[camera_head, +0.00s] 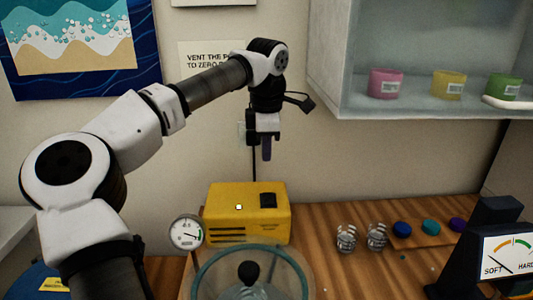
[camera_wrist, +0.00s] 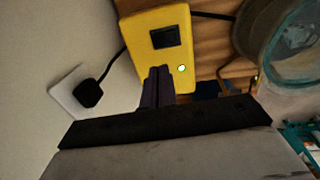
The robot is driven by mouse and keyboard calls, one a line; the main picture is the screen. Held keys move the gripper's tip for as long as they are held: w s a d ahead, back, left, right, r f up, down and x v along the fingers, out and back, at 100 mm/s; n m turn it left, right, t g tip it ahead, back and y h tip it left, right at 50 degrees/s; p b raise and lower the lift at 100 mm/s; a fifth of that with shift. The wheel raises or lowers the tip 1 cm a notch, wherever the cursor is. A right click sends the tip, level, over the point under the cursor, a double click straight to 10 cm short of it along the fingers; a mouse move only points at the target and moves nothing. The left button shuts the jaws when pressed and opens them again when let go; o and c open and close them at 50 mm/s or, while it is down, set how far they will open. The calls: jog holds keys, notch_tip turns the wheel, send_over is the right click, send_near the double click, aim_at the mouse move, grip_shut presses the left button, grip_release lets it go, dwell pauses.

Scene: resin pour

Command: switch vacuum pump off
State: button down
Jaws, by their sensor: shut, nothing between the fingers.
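The vacuum pump (camera_head: 233,228) is a yellow box on the wooden bench against the wall. On its top are a black rocker switch (camera_head: 268,200) and a small lit light (camera_head: 239,207). In the wrist view the pump (camera_wrist: 179,22) shows with the switch (camera_wrist: 165,37) and the glowing light (camera_wrist: 182,68). My gripper (camera_head: 267,153) points down above the pump, near the switch and clear of it, with its fingers shut and empty. The fingers (camera_wrist: 158,80) also show in the wrist view, over the pump's edge. Which way the switch is tipped I cannot tell.
A round gauge (camera_head: 187,232) and a clear chamber (camera_head: 293,268) with a black knob stand in front of the pump. Two small glasses (camera_head: 346,238) and several coloured lids (camera_head: 402,229) are to the right. A wall shelf (camera_head: 400,105) hangs at upper right. A plug (camera_wrist: 88,93) sits in the wall socket.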

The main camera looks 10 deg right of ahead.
aim_at(266, 195)
jog(key=f+p, duration=0.1)
jog(key=f, duration=0.2)
jog(key=w+f+p, duration=0.1)
jog(key=f, duration=0.3)
jog(key=f+p, duration=0.1)
jog(key=f, duration=0.3)
jog(key=shift+w+d, duration=0.15)
jog(key=shift+f, duration=0.2)
jog(key=shift+w+f+b, duration=0.1)
jog(key=shift+f+b, duration=0.2)
jog(key=shift+b, duration=0.1)
